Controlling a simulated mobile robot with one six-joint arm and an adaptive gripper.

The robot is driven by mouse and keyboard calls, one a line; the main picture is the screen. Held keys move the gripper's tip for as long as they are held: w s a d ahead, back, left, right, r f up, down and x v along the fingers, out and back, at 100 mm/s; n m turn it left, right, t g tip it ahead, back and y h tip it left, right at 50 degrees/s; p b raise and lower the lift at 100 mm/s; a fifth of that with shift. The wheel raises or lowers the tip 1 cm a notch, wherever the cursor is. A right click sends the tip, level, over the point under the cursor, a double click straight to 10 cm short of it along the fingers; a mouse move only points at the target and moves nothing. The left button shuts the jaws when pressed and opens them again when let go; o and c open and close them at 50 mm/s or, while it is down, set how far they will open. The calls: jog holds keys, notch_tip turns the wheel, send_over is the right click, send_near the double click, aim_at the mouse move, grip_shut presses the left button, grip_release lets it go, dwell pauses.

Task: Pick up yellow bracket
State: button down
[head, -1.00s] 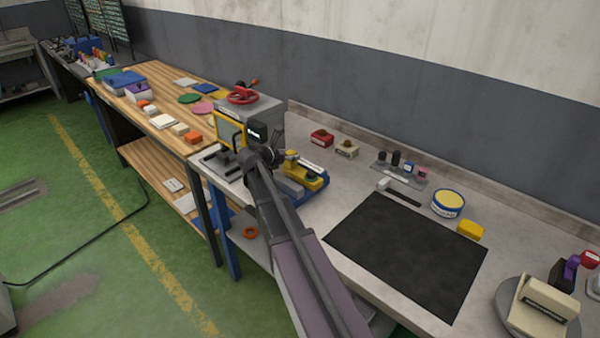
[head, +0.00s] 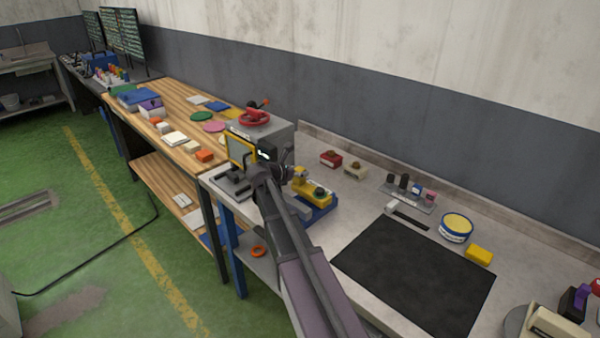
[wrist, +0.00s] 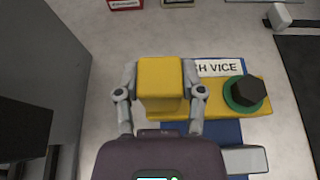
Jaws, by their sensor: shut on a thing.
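The yellow bracket (wrist: 159,82) has an upright block and a low flat arm that reaches right. A green ring (wrist: 232,96) with a black hex bolt head sits on the flat arm. My gripper (wrist: 160,74) is shut on the upright block, one finger on each side. Under the bracket is the blue bench vice (wrist: 228,130), with its white label partly covered. In the head view the yellow bracket (head: 312,191) shows at the vice (head: 322,209), right beside my arm. I cannot tell whether it rests on the vice or is just above it.
A grey machine (head: 270,138) with a red handwheel stands close to the left. Behind the vice are red (head: 331,158) and cream (head: 356,169) blocks. A black mat (head: 415,270), a yellow-topped tin (head: 457,228) and a yellow block (head: 479,254) lie to the right.

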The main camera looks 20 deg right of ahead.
notch_tip(320, 180, up, 16)
jog(key=p, duration=1.5)
jog(key=shift+f, duration=0.1)
